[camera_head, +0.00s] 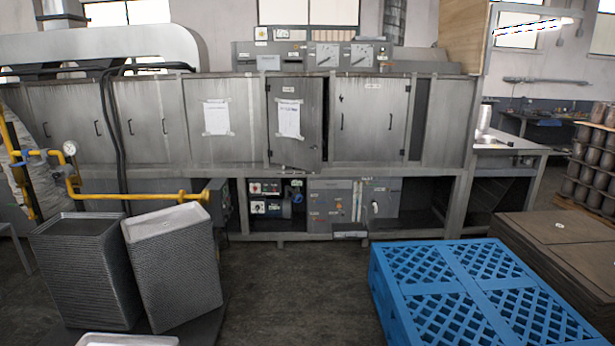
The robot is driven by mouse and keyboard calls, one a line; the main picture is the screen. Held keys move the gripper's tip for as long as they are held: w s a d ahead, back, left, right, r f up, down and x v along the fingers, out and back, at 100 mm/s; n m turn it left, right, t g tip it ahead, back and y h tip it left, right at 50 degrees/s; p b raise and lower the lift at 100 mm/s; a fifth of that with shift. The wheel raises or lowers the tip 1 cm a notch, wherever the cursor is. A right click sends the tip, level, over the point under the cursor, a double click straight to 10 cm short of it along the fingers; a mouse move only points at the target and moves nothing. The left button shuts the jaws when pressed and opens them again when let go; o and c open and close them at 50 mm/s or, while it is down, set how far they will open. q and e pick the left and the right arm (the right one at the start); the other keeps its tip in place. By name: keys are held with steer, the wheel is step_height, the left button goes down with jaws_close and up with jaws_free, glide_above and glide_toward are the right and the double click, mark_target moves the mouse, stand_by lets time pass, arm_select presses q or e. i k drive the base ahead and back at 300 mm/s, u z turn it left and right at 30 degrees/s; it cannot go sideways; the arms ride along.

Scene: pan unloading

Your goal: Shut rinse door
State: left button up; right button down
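The long grey metal washing machine (150,170) stands across the back. A darker grey door (313,110) with a small label and a white paper notice (289,118) is in its middle section. This door looks slightly ajar: its lower right corner hangs below the neighbouring doors and a dark strip shows along its right side. I take it to be the rinse door, but its label is too small to read. The neighbouring doors, left with a notice (215,117) and right with handles (369,120), look flush. Neither of my grippers is in view.
A blue plastic pallet (385,285) stands at front right, beside brown boards (565,235). Two stacks of grey trays (85,275) (175,270) stand at front left, near yellow pipes (130,196). Dark floor (300,280) between them is clear up to the machine.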

mark_target(295, 105)
steer(key=u, duration=0.05)
steer(key=i, duration=5.2)
steer(key=z, duration=0.1)
